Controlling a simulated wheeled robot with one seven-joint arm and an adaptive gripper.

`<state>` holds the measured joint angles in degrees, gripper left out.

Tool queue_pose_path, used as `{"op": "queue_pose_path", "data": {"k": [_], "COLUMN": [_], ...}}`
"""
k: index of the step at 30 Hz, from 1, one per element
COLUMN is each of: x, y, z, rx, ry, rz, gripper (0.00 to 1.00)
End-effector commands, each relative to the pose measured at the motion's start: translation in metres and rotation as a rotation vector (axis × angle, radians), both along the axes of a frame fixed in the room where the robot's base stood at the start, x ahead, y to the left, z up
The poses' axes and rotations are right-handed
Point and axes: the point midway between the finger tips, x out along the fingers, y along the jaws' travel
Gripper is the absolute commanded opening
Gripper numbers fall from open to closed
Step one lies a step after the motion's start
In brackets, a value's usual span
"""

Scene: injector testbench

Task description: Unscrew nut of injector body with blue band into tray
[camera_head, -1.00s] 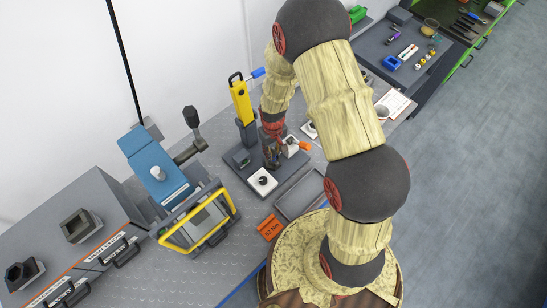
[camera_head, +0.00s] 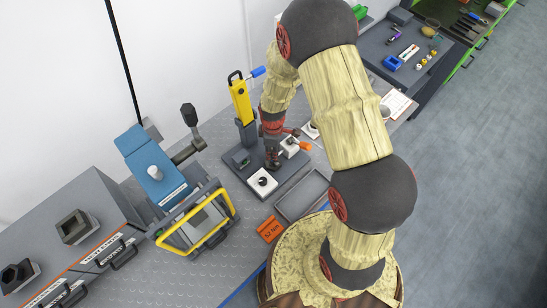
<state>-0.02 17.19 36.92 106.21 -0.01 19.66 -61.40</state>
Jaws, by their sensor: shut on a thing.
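My gripper (camera_head: 272,160) points down over the dark base plate (camera_head: 285,182) on the bench. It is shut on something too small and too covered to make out. It stands between a white block with a dark hole (camera_head: 262,181) and a white block (camera_head: 289,146) with an orange handle (camera_head: 305,146). The injector body, its blue band and its nut cannot be told apart at this size. A shallow grey tray (camera_head: 279,207) lies empty on the bench, to the right of and nearer than the base plate.
A yellow tool with a blue handle (camera_head: 240,97) stands upright behind the plate. A blue bench device (camera_head: 157,172) with a yellow-framed part (camera_head: 225,233) stands at left. My arm covers the area to the right.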

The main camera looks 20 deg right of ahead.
Motion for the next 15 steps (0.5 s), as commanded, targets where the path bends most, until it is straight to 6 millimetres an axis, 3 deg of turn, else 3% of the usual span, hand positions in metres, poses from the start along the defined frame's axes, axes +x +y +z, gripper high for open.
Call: {"op": "queue_pose_path", "data": {"k": [12, 15], "x": [0.0001, 0.0001], "y": [0.0, 0.0], "z": [0.0, -0.0001], "rx": [0.0, 0.0], "ry": [0.0, 0.0], "rz": [-0.003, -0.003], "gripper": [0.45, 0.45]}}
